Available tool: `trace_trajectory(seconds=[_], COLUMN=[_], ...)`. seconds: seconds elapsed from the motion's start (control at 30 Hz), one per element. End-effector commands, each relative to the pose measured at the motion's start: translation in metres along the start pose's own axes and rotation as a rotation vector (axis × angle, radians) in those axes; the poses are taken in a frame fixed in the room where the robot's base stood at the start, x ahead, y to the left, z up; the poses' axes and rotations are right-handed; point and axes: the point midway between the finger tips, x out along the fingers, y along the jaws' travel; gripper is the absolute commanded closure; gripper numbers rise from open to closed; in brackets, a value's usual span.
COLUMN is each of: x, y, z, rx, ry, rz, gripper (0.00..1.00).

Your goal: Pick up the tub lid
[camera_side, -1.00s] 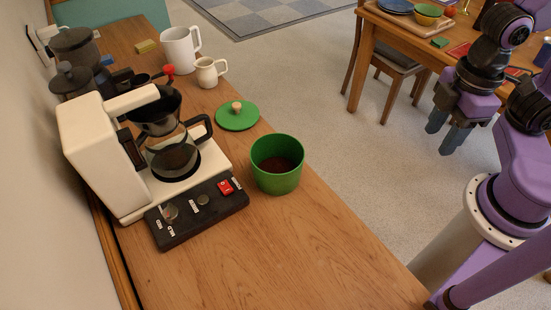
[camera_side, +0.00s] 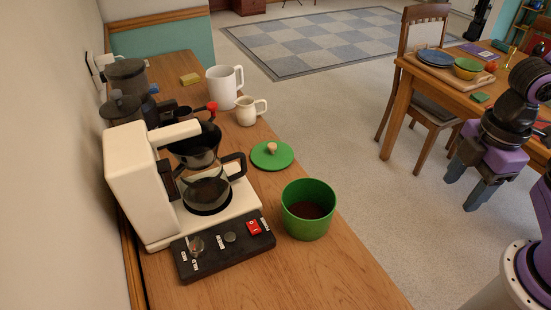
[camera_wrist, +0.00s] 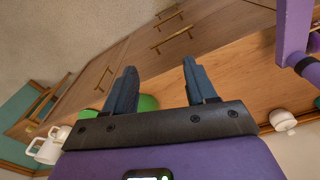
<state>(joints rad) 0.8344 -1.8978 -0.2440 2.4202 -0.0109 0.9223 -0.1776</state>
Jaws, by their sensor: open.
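The tub lid (camera_side: 270,160) is a flat green disc with a pale wooden knob. It lies knob up on the wooden counter, behind the tub and beside the coffee maker. The green tub (camera_side: 309,222) stands upright and uncovered, with something dark brown inside. My gripper (camera_side: 463,190) is open and empty, off to the right of the counter and well apart from the lid. In the wrist view my gripper's fingers (camera_wrist: 159,66) are spread. Green patches show behind them, partly hidden; I cannot tell for sure which is the lid.
A cream coffee maker (camera_side: 125,185) with a glass jug (camera_side: 207,188) stands left of the lid. A small cream jug (camera_side: 246,113) and a white mug (camera_side: 222,88) stand behind it. Bare counter (camera_side: 330,275) lies in front of the tub. A dining table (camera_side: 440,75) stands back right.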

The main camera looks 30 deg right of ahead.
Motion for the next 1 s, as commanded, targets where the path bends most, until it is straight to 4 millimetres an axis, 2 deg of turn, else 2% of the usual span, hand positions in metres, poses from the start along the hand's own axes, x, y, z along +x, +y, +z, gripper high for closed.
trace_trajectory(seconds=[0.03,0.2,0.5,0.8,1.0], x=[-0.003,-0.013,-0.021,-0.019,-0.014], y=[0.009,0.047,0.120,0.201,0.249], z=[-0.016,-0.071,-0.158,-0.229,-0.259], rx=[-0.066,-0.357,-0.877,-1.390,-1.692], ry=[0.004,0.016,-0.001,-0.074,-0.144], rz=[0.007,0.042,0.114,0.178,0.200], gripper=[0.44,0.44,0.44,0.44,0.44])
